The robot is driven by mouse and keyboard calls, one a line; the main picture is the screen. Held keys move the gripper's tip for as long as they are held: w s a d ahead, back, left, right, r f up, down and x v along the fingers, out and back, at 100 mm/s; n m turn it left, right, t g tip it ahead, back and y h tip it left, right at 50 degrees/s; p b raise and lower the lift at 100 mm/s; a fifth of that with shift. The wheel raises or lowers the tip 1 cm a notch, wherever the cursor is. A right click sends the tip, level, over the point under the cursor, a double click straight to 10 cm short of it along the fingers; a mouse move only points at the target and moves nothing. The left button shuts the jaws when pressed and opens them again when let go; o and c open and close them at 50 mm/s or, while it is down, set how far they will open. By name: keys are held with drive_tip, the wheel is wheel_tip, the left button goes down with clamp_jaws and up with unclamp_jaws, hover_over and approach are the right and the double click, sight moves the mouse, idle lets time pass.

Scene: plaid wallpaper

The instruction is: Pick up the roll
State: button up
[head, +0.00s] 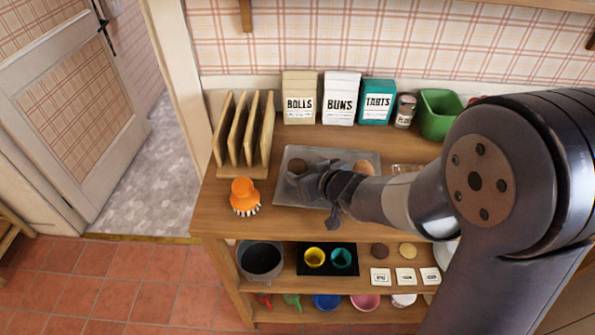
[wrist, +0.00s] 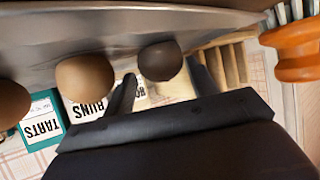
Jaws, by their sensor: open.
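A dark brown roll (head: 298,167) sits on a grey metal tray (head: 352,195) on the wooden counter. It also shows in the wrist view (wrist: 160,60), in line with the gap between my fingertips; I cannot tell whether they touch it. A tan roll (head: 363,167) lies to its right on the tray, and shows in the wrist view (wrist: 85,80) beside one finger. My gripper (wrist: 163,84) is open and empty, low over the tray. My arm hides part of the tray in the head view.
An orange brush (head: 243,194) stands left of the tray, a wooden rack (head: 240,172) behind it. Shelves below hold bowls and cups.

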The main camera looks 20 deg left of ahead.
sight(301, 168)
drive_tip(key=shift+x, duration=0.95)
drive_tip(key=c, duration=0.6)
drive_tip(key=shift+r, duration=0.15)
wheel_tip(301, 168, up, 10)
drive_tip(key=p, duration=0.5)
